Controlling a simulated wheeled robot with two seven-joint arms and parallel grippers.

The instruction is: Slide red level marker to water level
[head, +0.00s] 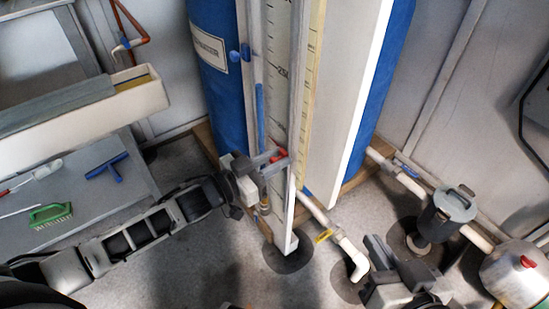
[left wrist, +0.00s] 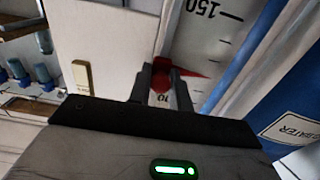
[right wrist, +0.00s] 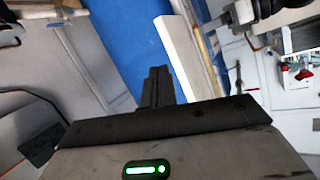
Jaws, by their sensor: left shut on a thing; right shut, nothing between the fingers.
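The red level marker (head: 279,156) sits low on the tall graduated scale (head: 276,100) in front of the blue tank. In the left wrist view the marker (left wrist: 164,74) has a pointed tip facing right, below the 150 mark. My left gripper (head: 272,160) is shut on the marker, with its fingers (left wrist: 160,82) on either side. A thin blue column (head: 260,110) beside the scale looks like water in a sight tube; its top is well above the marker. My right gripper (head: 376,246) is shut and empty at the lower right; its closed fingers also show in the right wrist view (right wrist: 158,86).
A blue tank (head: 212,70) stands behind the scale. White pipes (head: 340,240) and a grey lidded canister (head: 455,205) are at right. A bench (head: 75,185) at left holds a green brush (head: 50,214) and a blue squeegee (head: 105,167).

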